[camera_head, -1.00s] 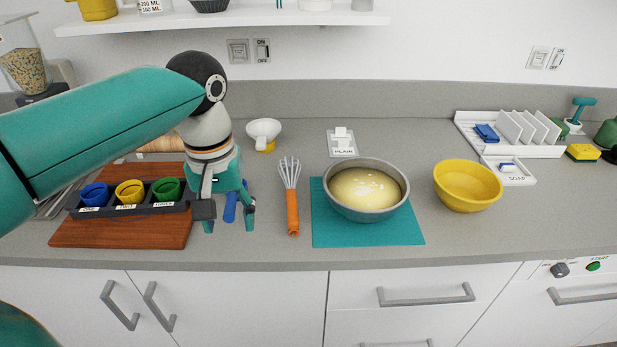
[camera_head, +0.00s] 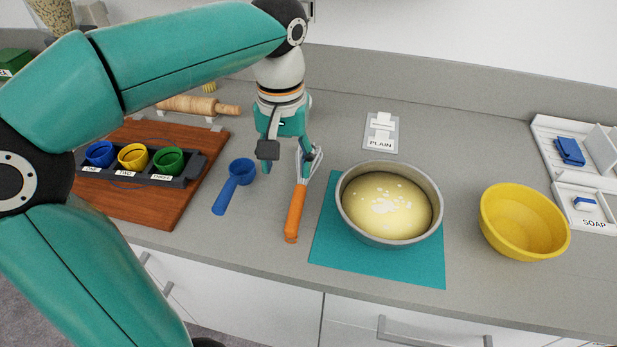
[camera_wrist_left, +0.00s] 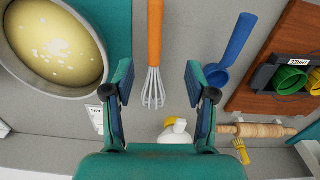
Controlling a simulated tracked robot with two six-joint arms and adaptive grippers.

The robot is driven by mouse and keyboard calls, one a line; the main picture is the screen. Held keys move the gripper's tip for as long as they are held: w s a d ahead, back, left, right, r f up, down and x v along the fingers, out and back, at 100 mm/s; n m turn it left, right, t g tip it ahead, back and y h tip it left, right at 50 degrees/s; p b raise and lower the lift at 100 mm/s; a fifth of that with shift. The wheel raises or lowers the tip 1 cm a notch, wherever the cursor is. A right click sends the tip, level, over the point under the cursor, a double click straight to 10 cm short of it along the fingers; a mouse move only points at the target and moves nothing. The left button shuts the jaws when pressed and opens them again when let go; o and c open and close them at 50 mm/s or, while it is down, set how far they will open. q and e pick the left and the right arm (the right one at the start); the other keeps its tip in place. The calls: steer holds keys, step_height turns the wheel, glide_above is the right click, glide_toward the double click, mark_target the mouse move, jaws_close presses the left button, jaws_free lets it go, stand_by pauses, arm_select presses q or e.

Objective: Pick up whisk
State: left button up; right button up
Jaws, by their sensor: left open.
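The whisk (camera_head: 297,205) lies on the grey counter, its orange handle toward the front edge and its wire head toward the back. My left gripper (camera_head: 286,152) is open above the wire end, which it partly hides in the head view. In the left wrist view the whisk (camera_wrist_left: 154,45) runs down from the top, its wires (camera_wrist_left: 153,88) between the two open fingers of my left gripper (camera_wrist_left: 156,85). Nothing is held. I cannot tell the exact height of the fingers above the wires. My right gripper is not in view.
A blue scoop (camera_head: 233,186) lies left of the whisk. A metal bowl of batter (camera_head: 343,207) stands on a teal mat (camera_head: 330,240) to the right, with a yellow bowl (camera_head: 520,225) beyond. A wooden board (camera_head: 150,209) with coloured cups is at left.

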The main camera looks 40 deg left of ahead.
mark_target(295, 208)
arm_select(q)
step_height(295, 208, down, 9)
steer(key=shift+w+d+f+b, duration=0.1)
steer(key=shift+w+f+b, duration=0.1)
steer(key=shift+b, duration=0.25)
steer(key=shift+w+d+f, duration=0.1)
steer(key=shift+w+f, duration=0.1)
steer(key=shift+f, duration=1.1)
steer(key=shift+w+f, duration=0.15)
steer(key=shift+f, duration=1.1)
jaws_close()
